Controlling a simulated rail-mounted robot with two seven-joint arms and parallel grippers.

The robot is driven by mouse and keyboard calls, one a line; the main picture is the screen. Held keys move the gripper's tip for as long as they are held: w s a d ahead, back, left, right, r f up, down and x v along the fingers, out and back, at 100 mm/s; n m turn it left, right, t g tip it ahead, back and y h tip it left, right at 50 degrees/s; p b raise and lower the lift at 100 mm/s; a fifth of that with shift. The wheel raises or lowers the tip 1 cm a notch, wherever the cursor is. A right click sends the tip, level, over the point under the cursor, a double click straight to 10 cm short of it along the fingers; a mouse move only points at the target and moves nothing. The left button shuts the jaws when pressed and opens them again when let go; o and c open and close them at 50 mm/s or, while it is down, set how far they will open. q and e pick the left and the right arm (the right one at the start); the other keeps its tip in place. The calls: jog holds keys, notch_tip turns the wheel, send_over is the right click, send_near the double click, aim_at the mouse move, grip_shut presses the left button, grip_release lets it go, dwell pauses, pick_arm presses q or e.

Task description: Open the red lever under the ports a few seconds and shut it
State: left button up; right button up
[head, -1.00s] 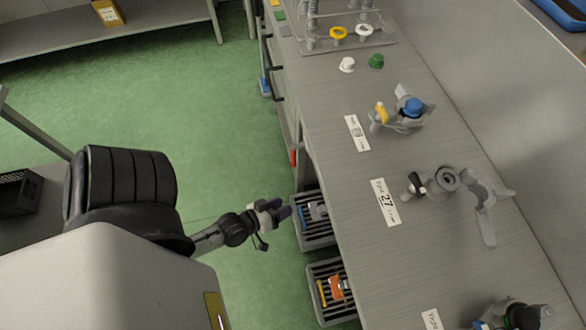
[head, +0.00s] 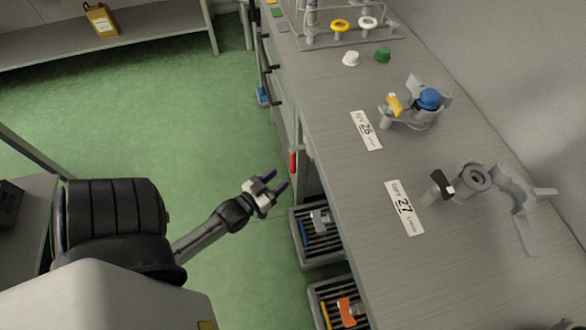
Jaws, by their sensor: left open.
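The red lever (head: 293,161) shows as a narrow upright red piece at the left side of the bench, below the worktop edge. My left gripper (head: 272,182) is open and empty, just left of and slightly below the red lever in the picture, with a gap between them. The ports are hard to make out; on the worktop a fitting with a blue cap and yellow handle (head: 394,103) stands by label 26, and one with a black handle (head: 441,185) by label 27. My right gripper is out of view.
Below the worktop, a slatted tray (head: 322,262) and a second tray (head: 312,294) stick out, holding small parts. A white cap (head: 351,58) and a green cap (head: 383,54) lie near a rack.

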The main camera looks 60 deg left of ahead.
aim_at(291, 168)
pick_arm(q)
jog(key=b+x, duration=0.1)
jog(key=x, duration=0.4)
jog(key=shift+w+a+f, duration=0.1)
jog(key=shift+a, duration=0.05)
jog(key=shift+b+x, duration=0.45)
jog(key=shift+x, duration=0.35)
grip_shut()
